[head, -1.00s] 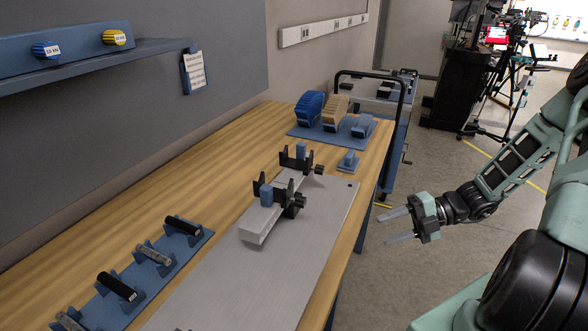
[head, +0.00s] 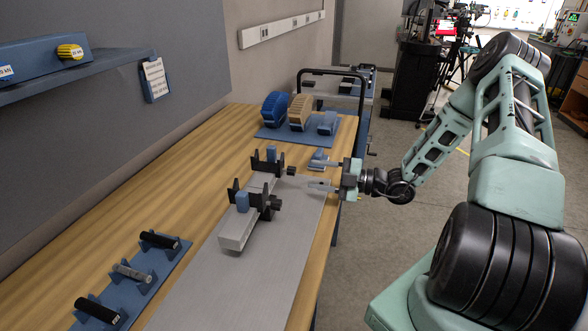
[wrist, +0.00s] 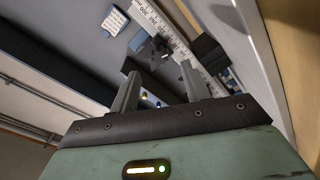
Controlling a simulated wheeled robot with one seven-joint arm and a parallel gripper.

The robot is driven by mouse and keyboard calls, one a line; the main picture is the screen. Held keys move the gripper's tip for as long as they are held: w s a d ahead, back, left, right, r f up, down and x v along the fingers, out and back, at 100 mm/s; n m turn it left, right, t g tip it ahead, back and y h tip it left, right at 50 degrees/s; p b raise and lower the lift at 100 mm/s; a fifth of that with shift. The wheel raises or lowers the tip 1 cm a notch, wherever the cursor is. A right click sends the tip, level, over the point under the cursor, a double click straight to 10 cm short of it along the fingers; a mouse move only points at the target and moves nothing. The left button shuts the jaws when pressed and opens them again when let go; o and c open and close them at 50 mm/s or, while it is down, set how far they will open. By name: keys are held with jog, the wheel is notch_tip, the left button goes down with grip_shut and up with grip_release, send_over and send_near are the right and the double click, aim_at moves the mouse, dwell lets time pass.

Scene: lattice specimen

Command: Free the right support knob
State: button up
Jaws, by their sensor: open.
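Two black supports stand on a pale rail (head: 235,238) that lies on a grey plate. The farther support (head: 268,161) has a black knob (head: 290,170) on its right side. The nearer support has a black knob (head: 275,204), also on its right side.
A blue base with blue and tan blocks (head: 299,112) stands at the table's far end, near a cart (head: 350,85). Cylinders (head: 160,240) rest in blue holders at the left. The grey plate (head: 260,280) in front is clear. A shelf (head: 80,74) hangs on the left wall.

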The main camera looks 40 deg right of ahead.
aim_at(295, 171)
jog(key=p+x, duration=0.1)
jog(key=x, duration=0.6)
jog(key=c, duration=1)
